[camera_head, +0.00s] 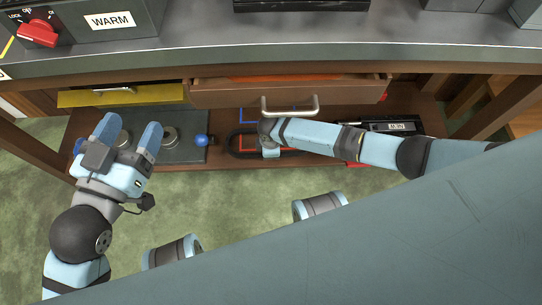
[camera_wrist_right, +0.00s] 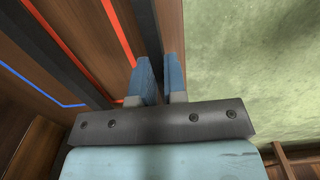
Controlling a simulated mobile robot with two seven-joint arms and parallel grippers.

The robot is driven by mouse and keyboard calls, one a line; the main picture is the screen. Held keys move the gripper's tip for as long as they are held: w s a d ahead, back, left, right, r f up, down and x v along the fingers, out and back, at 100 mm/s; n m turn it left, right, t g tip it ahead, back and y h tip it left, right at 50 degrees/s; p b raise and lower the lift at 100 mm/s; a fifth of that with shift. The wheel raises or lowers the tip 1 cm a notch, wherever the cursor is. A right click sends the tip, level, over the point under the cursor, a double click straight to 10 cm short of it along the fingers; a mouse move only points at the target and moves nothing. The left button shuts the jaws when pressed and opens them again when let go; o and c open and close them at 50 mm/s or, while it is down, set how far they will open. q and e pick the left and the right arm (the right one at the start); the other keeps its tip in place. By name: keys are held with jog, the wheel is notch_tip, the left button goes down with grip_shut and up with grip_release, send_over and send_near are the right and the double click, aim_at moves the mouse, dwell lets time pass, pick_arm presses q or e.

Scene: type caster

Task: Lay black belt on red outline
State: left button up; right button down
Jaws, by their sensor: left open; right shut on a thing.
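The black belt (camera_head: 232,143) is a loop on the brown lower board, partly hidden by my right arm in the head view. The red outline (camera_head: 248,149) shows inside the loop. In the right wrist view, one run of the belt (camera_wrist_right: 60,48) lies to the left of the red outline (camera_wrist_right: 118,35) and another run reaches my right fingers. My right gripper (camera_wrist_right: 162,82) is shut on that run at the board's front edge; in the head view the gripper (camera_head: 269,149) is mostly hidden. My left gripper (camera_head: 129,132) is open and empty, left of the belt.
A pulled-out drawer (camera_head: 345,94) with a metal handle hangs just behind the belt. A blue outline (camera_head: 248,109) lies partly under it. A grey plate (camera_head: 180,152) with round metal parts and a blue knob (camera_head: 201,140) is to the left. Green floor is clear in front.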

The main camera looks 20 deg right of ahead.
notch_tip(320, 180, down, 2)
jog(key=shift+f+b, duration=0.1)
jog(key=shift+b, duration=0.3)
jog(key=shift+f, duration=0.3)
jog(key=shift+r, duration=0.1)
pick_arm(q)
jog(key=shift+w+a+m+t, duration=0.25)
jog(key=shift+w+m+t, duration=0.15)
jog(key=shift+m, duration=0.2)
pick_arm(e)
jog(key=c, duration=1.2)
grip_release()
pick_arm(q)
jog(key=shift+r, duration=0.1)
pick_arm(e)
jog(key=shift+o, duration=0.2)
